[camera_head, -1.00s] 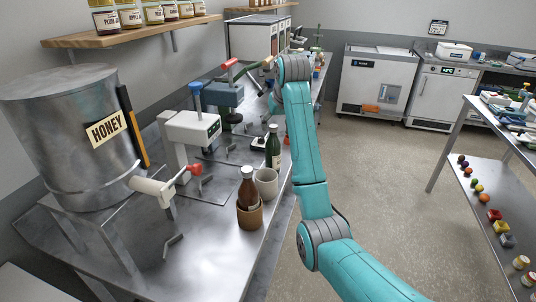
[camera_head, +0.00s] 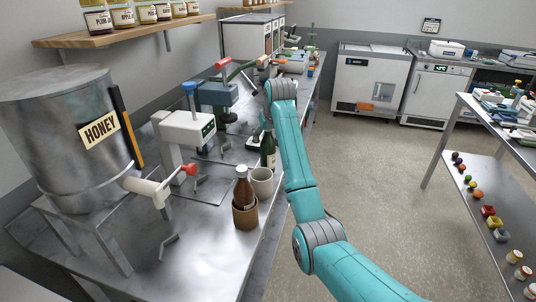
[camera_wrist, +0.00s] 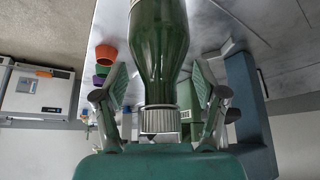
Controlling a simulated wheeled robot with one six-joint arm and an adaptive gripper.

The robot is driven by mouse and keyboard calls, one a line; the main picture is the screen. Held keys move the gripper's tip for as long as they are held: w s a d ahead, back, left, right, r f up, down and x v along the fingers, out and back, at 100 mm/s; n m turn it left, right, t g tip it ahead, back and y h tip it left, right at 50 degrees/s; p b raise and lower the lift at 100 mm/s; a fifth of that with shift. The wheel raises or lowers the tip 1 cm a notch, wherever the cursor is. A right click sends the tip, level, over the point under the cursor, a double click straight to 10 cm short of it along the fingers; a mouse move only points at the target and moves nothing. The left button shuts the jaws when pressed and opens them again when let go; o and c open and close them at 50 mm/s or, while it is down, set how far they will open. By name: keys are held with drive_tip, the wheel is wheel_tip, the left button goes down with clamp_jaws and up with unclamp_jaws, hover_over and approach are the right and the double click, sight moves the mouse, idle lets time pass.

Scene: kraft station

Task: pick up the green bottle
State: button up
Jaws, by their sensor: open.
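The green bottle (camera_head: 269,152) stands upright on the metal counter, partly covered by my arm at its right. In the wrist view the bottle (camera_wrist: 158,45) fills the middle, with its pale ribbed cap (camera_wrist: 160,119) close to my gripper's palm. My gripper (camera_wrist: 159,78) is open, with one finger on each side of the bottle's neck. Gaps show between the fingers and the glass. The gripper's fingers cannot be made out in the head view.
A pale cup (camera_head: 262,181) stands just in front of the bottle. A brown bottle (camera_head: 244,190) sits in a brown holder (camera_head: 245,215) nearer me. A white press-like machine (camera_head: 187,130) and a honey tank (camera_head: 67,140) are at left.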

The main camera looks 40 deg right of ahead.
clamp_jaws()
drive_tip(key=shift+r, duration=0.1)
idle(0.3)
